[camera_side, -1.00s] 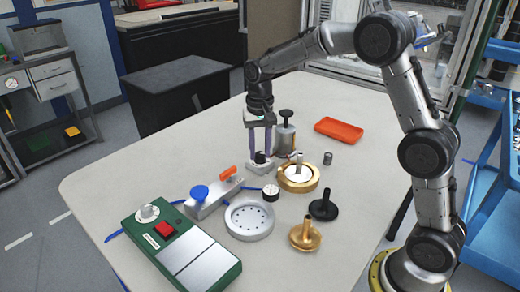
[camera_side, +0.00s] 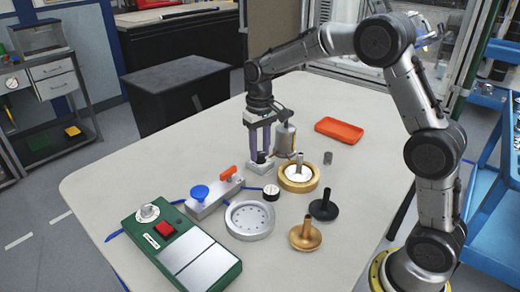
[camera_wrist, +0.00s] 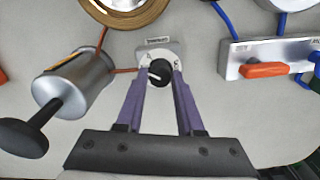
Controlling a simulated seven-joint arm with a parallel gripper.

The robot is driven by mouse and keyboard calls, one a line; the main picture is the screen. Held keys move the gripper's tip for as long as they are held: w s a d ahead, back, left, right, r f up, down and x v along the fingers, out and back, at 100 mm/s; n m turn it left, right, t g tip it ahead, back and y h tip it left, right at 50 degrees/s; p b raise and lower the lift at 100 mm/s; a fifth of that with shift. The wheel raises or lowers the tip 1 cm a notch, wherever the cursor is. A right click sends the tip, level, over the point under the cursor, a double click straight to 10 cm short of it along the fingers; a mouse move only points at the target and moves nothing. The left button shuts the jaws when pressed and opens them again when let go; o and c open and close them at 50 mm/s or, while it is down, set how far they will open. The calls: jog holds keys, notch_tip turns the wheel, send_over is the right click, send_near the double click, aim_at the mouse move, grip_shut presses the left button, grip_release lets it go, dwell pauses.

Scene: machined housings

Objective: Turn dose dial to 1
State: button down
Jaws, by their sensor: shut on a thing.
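The dose dial (camera_wrist: 159,71) is a small round knob with a black grip bar on a pale plate, seen in the wrist view between my fingertips. In the side view the dial (camera_side: 261,157) sits on a small grey block (camera_side: 260,167), partly hidden by my fingers. My gripper (camera_side: 260,152) points straight down with its purple fingers around the dial. In the wrist view my gripper (camera_wrist: 159,75) is shut on the dial, one finger on each side. The marks around the dial are too small to read surely.
A metal cylinder with a black plunger (camera_wrist: 75,85) stands close beside the dial. A brass ring (camera_side: 298,178), a block with an orange lever (camera_side: 214,193), a round grey dish (camera_side: 249,220) and a green control box (camera_side: 180,250) lie nearby. A red tray (camera_side: 339,129) is farther back.

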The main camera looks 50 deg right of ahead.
aim_at(260, 153)
jog(key=shift+n, duration=1.7)
jog(key=shift+r+n, duration=0.1)
jog(key=shift+n, duration=0.2)
jog(key=c, duration=0.5)
grip_release()
jog(key=shift+r, duration=6.85)
